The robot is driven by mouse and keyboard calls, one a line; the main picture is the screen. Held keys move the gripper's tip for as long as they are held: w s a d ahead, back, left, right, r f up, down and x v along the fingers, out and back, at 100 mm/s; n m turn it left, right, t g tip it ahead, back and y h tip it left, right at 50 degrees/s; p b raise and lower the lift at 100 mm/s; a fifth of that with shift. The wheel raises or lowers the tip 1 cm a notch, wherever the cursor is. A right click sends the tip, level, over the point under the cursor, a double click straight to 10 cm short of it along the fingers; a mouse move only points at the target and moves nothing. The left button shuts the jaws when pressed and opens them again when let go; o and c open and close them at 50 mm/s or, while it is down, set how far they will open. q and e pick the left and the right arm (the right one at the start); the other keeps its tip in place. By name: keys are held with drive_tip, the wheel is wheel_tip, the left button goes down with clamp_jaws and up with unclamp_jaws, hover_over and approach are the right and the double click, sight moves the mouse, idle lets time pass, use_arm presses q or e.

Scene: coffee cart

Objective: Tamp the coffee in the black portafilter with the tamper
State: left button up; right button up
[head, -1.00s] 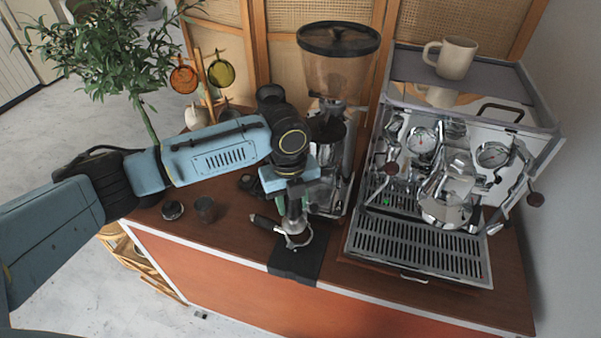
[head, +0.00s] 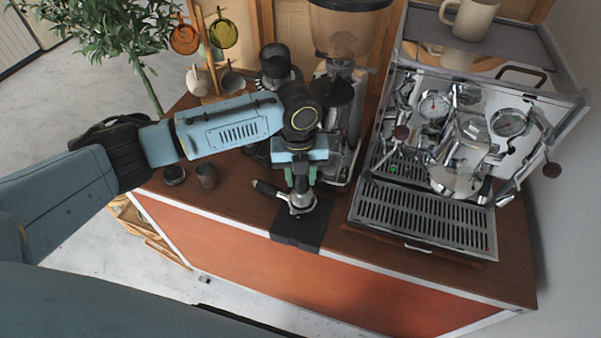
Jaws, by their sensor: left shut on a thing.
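My left gripper (head: 300,186) points straight down over the portafilter's metal basket. It is shut on the tamper (head: 301,198), which is upright with its metal base down at the basket. The fingers hide most of the tamper's handle, and the coffee in the basket is hidden. My right gripper is not in view.
The grinder (head: 342,95) stands close behind my left gripper. The espresso machine (head: 425,215) stands to the right, with a mug (head: 470,18) on top. A small dark cup (head: 206,176) and a round metal piece (head: 174,175) stand to the left. The counter's front edge is near.

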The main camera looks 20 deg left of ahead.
use_arm(q)
drive_tip(key=shift+w, duration=0.1)
idle(0.7)
drive_tip(key=shift+f+p, duration=0.3)
drive_tip(key=shift+p, duration=0.05)
idle(0.9)
drive_tip(key=shift+p, duration=0.35)
drive_tip(key=shift+f+b, duration=0.45)
drive_tip(key=shift+f, duration=0.4)
idle(1.3)
drive_tip(key=shift+s+f, duration=0.2)
drive_tip(key=shift+f, duration=0.05)
idle(1.1)
drive_tip(key=shift+r+p, duration=0.15)
drive_tip(key=shift+p, duration=0.25)
drive_tip(key=shift+w+r+p, duration=0.15)
drive_tip(key=shift+r+p, duration=1.05)
drive_tip(key=shift+r, duration=0.35)
drive_tip(key=shift+w+r, duration=0.1)
